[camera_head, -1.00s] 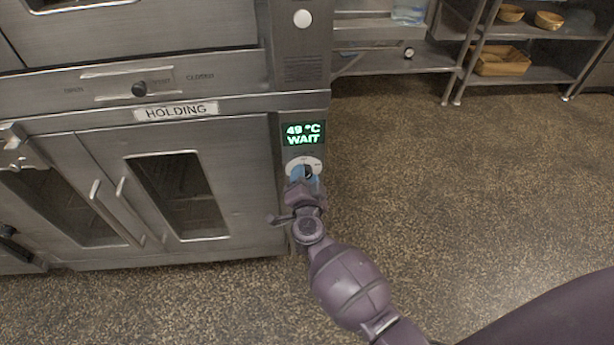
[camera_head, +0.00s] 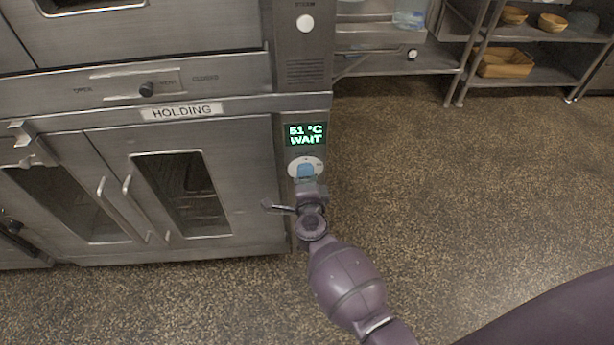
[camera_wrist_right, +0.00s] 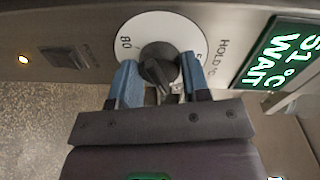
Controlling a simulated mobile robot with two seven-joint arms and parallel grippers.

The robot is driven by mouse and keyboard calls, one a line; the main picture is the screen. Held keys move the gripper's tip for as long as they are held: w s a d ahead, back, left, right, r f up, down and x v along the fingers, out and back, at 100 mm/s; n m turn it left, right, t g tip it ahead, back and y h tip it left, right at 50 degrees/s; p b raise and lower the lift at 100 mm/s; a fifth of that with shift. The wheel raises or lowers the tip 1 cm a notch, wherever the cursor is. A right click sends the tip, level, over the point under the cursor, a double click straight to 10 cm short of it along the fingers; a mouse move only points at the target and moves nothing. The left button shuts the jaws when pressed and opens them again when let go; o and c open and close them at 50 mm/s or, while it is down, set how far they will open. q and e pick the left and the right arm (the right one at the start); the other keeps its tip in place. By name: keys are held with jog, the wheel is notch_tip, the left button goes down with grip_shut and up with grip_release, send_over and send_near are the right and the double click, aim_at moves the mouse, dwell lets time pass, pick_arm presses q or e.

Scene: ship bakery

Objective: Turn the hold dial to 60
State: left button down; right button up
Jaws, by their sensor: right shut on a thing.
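The hold dial has a white round face (camera_head: 293,165) on the holding oven's right panel, just under a green display (camera_head: 305,134) that reads 51 °C WAIT. In the right wrist view the dial's black knob (camera_wrist_right: 158,68) sits between two blue fingertips, and "80" and "HOLD °C" show on and beside the face. My right gripper (camera_head: 306,172) is shut on the knob, and its blue fingers (camera_wrist_right: 158,82) flank it on both sides. In the head view the gripper hides the knob. My left gripper is not in view.
The holding oven (camera_head: 210,190) has two closed windowed doors with vertical handles. An upper slider knob (camera_head: 147,89) is above the HOLDING label. A shelf rack with wooden bowls (camera_head: 552,22) and a wooden tray (camera_head: 505,66) stands at the back right. The floor right of the oven is clear.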

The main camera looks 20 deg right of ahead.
dwell(0.3)
jog(key=o, duration=0.9)
jog(key=p+v, duration=0.1)
jog(key=v, duration=0.9)
jog(key=shift+s+a+p, duration=0.15)
jog(key=shift+s+p, duration=0.15)
jog(key=shift+s, duration=0.1)
jog(key=shift+a, duration=0.1)
